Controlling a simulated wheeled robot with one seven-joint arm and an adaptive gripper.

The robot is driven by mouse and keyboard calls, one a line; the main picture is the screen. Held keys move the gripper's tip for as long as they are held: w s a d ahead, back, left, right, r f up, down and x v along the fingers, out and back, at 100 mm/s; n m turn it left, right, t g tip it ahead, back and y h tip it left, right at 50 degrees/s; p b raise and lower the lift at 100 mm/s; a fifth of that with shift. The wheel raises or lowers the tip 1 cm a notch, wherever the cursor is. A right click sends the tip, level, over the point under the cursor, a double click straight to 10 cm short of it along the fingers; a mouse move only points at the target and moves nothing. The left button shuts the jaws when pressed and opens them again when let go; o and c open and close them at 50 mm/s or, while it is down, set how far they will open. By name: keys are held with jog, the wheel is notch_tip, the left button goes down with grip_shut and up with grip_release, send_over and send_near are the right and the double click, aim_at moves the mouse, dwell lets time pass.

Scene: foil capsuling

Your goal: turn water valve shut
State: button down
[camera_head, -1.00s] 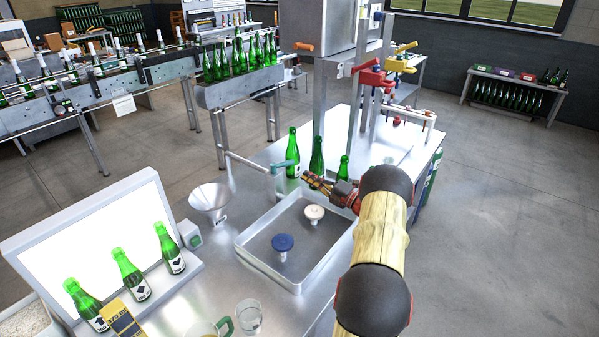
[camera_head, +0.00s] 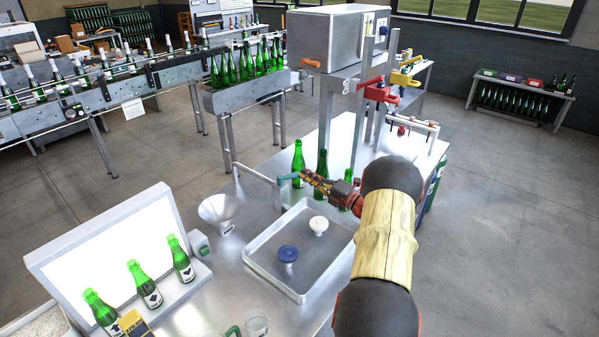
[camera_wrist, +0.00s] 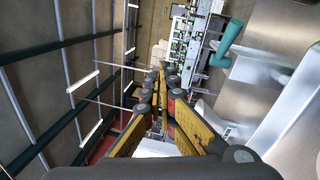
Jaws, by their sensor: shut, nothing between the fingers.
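A teal valve handle (camera_head: 287,178) sits on the end of a grey pipe (camera_head: 255,174) that reaches over the steel table. It also shows in the wrist view at the upper right (camera_wrist: 227,45). My gripper (camera_head: 304,175) is shut and empty, its yellow fingers together. In the head view its tips lie just right of the handle, very close to it; I cannot tell whether they touch. In the wrist view the fingertips (camera_wrist: 160,75) are left of the handle, with a visible gap in the picture.
Green bottles (camera_head: 298,160) stand right behind and beside my gripper. A steel basin (camera_head: 250,258) with a blue stopper (camera_head: 288,254) and a white stopper (camera_head: 319,225) lies below. A funnel (camera_head: 221,212) is at its left. Red clamp (camera_head: 380,93) and orange handle (camera_head: 311,62) are farther back.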

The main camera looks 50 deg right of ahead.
notch_tip(320, 180, up, 3)
jog(key=a+n+h+p, duration=0.1)
jog(key=a+h+p, duration=0.1)
jog(key=n+g+h+p, duration=0.2)
jog(key=n+g+h, duration=0.4)
jog(key=n, duration=0.3)
send_near(296, 176)
jog(key=x, duration=0.7)
